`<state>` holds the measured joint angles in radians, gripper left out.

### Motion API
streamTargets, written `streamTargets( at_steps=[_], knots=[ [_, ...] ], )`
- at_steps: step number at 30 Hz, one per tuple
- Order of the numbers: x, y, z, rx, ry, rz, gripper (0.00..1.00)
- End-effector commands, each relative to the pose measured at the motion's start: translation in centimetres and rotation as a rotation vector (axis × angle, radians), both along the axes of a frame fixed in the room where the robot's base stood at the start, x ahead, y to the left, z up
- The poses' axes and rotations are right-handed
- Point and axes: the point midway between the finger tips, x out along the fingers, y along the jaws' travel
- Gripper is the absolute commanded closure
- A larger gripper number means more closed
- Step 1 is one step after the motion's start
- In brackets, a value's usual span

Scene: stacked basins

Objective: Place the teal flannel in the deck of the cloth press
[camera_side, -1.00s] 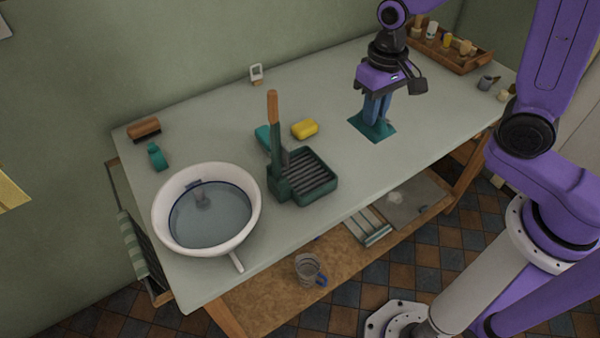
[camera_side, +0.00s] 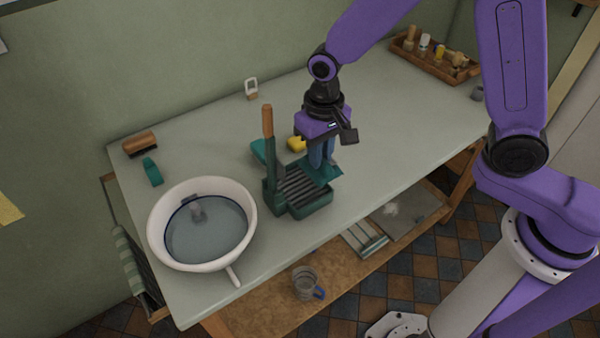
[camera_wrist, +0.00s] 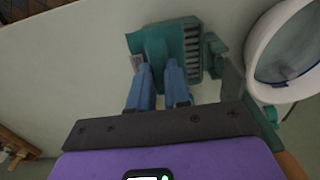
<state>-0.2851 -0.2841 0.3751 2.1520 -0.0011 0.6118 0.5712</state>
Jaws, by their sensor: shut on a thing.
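The teal flannel (camera_side: 331,172) hangs from my gripper (camera_side: 320,178), which is shut on it. In the wrist view the flannel (camera_wrist: 150,43) shows in front of my gripper (camera_wrist: 158,68). The cloth press (camera_side: 312,208) is a dark green tray with a ribbed deck and an upright lever with a wooden grip (camera_side: 267,121). The flannel overlaps the right, far end of the deck in the side view. In the wrist view it covers part of the press (camera_wrist: 192,30), with ribs bare beside it. I cannot tell whether it touches the deck.
A white basin of water (camera_side: 158,238) stands left of the press. A yellow block (camera_side: 296,144) and a teal object (camera_side: 259,151) lie behind the press. A brush (camera_side: 140,144) and another teal object (camera_side: 153,171) are at the far left. The table's right half is mostly clear.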

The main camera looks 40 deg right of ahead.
Motion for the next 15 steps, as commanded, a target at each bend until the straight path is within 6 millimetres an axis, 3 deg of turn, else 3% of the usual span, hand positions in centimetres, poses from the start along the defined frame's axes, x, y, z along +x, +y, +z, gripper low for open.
streamTargets(
  at_steps=[9, 15],
  knots=[
    [2.9, 1.5, -4.2, -0.002, 0.004, 0.001, 1.0],
    [3.6, 1.9, -5.1, -0.001, 0.001, 0.001, 1.0]
  ],
)
